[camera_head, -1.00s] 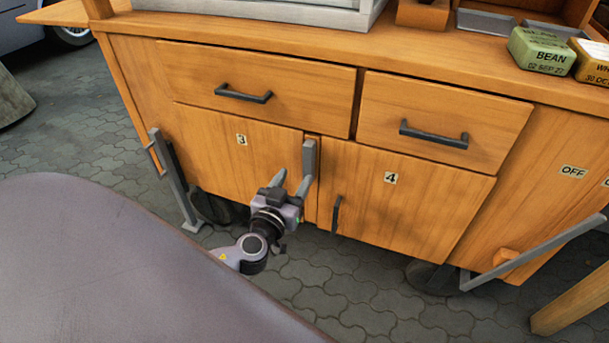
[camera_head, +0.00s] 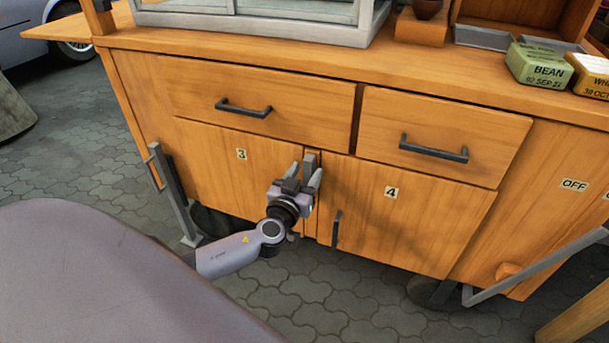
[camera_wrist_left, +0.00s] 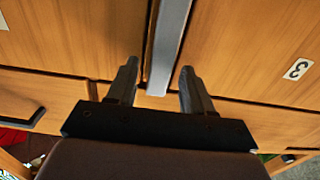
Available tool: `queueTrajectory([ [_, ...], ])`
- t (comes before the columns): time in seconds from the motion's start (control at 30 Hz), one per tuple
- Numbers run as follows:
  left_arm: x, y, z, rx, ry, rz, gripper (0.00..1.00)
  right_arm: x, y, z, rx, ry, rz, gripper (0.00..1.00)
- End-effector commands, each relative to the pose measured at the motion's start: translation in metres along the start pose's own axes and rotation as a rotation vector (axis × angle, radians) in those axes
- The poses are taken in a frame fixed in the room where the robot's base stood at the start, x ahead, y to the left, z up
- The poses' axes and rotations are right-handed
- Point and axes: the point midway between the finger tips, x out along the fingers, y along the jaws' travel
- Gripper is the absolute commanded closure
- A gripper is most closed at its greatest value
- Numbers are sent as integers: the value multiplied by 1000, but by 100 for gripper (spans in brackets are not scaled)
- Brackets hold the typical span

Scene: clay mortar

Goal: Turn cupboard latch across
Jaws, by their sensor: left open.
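The cupboard latch (camera_head: 310,160) is a grey upright bar on the strip between door 3 (camera_head: 225,165) and door 4 (camera_head: 410,210). Its top shows in the head view; its lower part is hidden behind my gripper. My left gripper (camera_head: 307,173) is open in front of it, one finger on each side of the bar. In the left wrist view the latch (camera_wrist_left: 168,45) runs between the two spread fingers (camera_wrist_left: 156,88). I cannot tell whether either finger touches it. My right gripper is not in view.
Two drawers with dark handles (camera_head: 243,108) sit above the doors. Door 4 has a dark upright handle (camera_head: 336,228) right of my gripper. Grey metal brackets (camera_head: 172,195) stand out at the cupboard's left and right. A green BEAN block (camera_head: 540,66) lies on the top.

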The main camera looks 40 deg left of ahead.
Motion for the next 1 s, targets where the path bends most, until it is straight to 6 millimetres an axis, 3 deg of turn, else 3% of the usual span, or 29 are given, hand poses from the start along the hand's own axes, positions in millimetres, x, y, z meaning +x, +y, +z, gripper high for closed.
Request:
queueTrajectory([
  [0.1, 0, 0, 0, 0, 0, 0, 49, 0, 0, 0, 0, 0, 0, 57],
  [0.17, 0, 0, 0, 0, -1, 0, 65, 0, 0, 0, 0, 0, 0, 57],
  [0.27, 0, 0, 0, 0, -1, 0, 98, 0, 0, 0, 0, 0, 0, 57],
  [0.3, 0, 0, 0, 0, -1, 0, 100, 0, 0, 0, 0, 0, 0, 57],
  [0.67, -1, 2, 2, 46, -1, 0, 100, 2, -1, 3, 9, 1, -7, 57],
  [1.0, -1, 10, 4, 277, 0, 0, 100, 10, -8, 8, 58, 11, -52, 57],
])
